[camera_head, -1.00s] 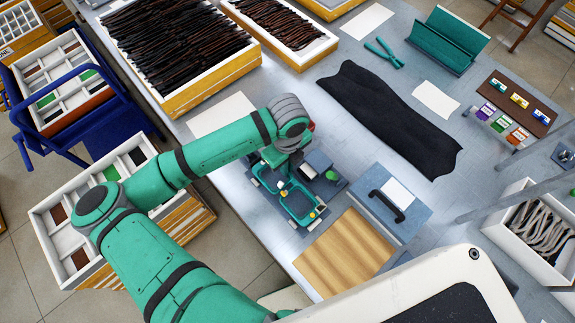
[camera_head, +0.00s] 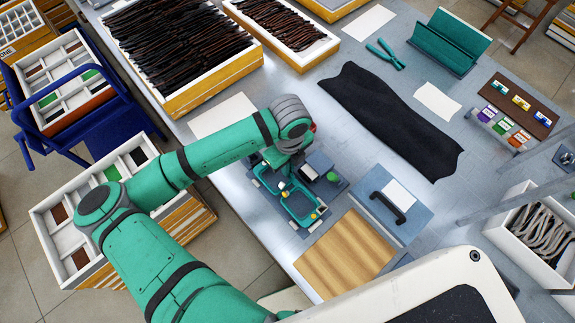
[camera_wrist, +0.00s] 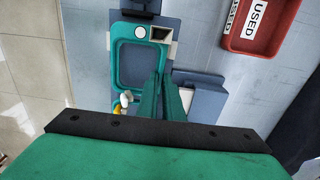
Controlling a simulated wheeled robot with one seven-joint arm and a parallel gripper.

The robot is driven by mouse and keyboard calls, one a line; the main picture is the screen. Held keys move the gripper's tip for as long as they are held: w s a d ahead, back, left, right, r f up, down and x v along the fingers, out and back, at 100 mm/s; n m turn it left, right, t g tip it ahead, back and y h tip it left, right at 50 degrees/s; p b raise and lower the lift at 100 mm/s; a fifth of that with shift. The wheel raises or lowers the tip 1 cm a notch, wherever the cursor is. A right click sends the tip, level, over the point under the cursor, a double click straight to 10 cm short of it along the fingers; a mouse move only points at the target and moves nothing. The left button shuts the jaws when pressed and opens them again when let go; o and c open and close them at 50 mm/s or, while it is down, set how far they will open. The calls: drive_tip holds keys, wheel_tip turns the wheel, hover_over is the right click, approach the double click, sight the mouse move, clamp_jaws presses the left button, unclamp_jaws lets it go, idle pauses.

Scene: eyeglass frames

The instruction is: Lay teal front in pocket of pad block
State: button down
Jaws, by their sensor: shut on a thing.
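The teal front (camera_head: 302,208) is a glasses front with two rounded openings. It lies flat at, or just over, the blue-grey pad block (camera_head: 321,160), and I cannot tell whether it is fully down in the pocket. In the wrist view one rim of the teal front (camera_wrist: 117,62) shows over the pad block (camera_wrist: 172,14). The exact contact is hidden by the fingers. In the head view my arm covers most of the gripper.
A blue-grey box with a black handle (camera_head: 388,203) and a wooden board (camera_head: 343,254) stand close by at the right and front. A black cloth (camera_head: 392,120) lies farther back. A red tray marked USED (camera_wrist: 259,27) is at the upper right in the wrist view.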

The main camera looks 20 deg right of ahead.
drive_tip(key=shift+f, duration=1.05)
idle(0.4)
drive_tip(key=c, duration=1.8)
unclamp_jaws()
drive_tip(key=shift+c, duration=0.2)
drive_tip(key=shift+r, duration=0.15)
drive_tip(key=shift+r, duration=3.4)
